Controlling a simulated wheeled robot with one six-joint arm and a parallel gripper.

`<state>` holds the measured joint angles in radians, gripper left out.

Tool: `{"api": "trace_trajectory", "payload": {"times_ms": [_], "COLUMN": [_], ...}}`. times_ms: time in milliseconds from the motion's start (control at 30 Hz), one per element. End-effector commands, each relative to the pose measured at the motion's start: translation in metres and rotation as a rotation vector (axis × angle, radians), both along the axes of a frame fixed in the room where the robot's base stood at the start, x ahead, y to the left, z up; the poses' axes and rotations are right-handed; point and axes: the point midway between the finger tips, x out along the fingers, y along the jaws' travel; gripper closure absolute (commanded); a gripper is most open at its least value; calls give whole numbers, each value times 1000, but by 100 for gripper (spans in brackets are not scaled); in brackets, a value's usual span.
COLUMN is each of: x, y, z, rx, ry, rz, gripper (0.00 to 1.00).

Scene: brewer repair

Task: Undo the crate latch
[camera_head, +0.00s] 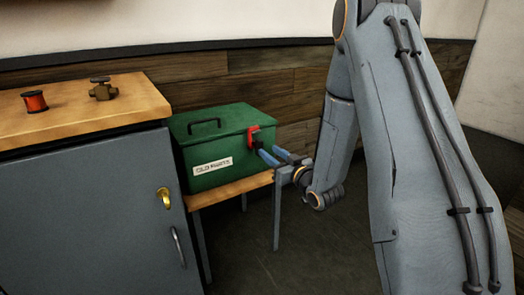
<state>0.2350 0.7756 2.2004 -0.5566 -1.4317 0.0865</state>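The crate (220,147) is a green box with a closed lid, a dark handle on top and a white label on its front. It stands on a small wooden table (232,190). A red latch (254,136) is on its right side. My gripper (265,153) reaches in from the right, with its two blue fingers pointing at the latch. The fingers look apart, and I see nothing held between them. The fingertips are at or very close to the latch's lower part; I cannot tell whether they touch it.
A grey cabinet (85,220) with a wooden top stands at the left, with a brass latch (164,197) and a door handle (178,247). A red spool (35,101) and a brass valve-like part (102,89) stand on it. Floor (290,255) is clear right of the small table.

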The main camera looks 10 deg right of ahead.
Motion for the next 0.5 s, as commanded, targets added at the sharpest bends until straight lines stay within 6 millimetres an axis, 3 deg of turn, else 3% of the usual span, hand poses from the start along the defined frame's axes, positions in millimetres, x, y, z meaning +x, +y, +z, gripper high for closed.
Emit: {"api": "trace_trajectory", "payload": {"times_ms": [300,500], "x": [45,57], "y": [15,19], "z": [0,0], "rx": [0,1], "ry": [0,1], "rz": [0,0], "gripper": [66,66]}}
